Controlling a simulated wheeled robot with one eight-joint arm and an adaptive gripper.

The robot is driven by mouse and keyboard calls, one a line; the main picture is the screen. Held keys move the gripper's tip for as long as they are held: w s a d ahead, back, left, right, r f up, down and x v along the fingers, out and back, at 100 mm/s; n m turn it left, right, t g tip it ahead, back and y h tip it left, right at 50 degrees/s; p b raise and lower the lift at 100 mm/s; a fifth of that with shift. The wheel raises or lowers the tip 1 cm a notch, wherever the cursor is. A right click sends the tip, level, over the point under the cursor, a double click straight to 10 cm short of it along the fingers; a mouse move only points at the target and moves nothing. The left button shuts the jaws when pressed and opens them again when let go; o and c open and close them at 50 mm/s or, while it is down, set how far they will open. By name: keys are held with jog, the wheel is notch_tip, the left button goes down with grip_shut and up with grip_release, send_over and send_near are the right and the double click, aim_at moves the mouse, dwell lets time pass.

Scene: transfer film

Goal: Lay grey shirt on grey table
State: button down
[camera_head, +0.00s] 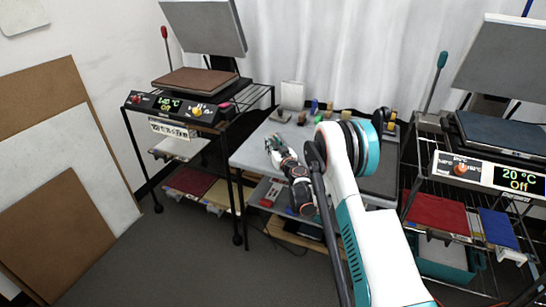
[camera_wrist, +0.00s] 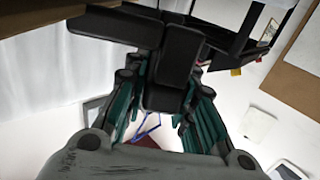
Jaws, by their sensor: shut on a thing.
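The grey table (camera_head: 249,154) stands between two heat presses, partly hidden behind my arm. My gripper (camera_head: 273,145) is over its front left part in the head view. In the wrist view its dark fingers (camera_wrist: 172,68) are close together. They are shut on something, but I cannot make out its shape. I cannot clearly pick out a grey shirt in either view. A dark grey flat patch (camera_head: 380,186) shows at the table's right, beside my arm; I cannot tell if it is cloth or a mat.
The left press (camera_head: 185,106) reads 145 °C, Off; the right press (camera_head: 495,176) reads 20 °C, Off. Both are raised open, on black wire racks. Small items, including a blue bottle (camera_head: 315,106), line the table's back. Boards (camera_head: 63,170) lean at left. Floor at front left is clear.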

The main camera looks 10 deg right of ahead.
jog(key=shift+f+b, duration=0.8)
jog(key=shift+f, duration=1.55)
jog(key=shift+r, duration=0.1)
jog(key=c, duration=1.3)
grip_release()
jog(key=shift+c, duration=0.2)
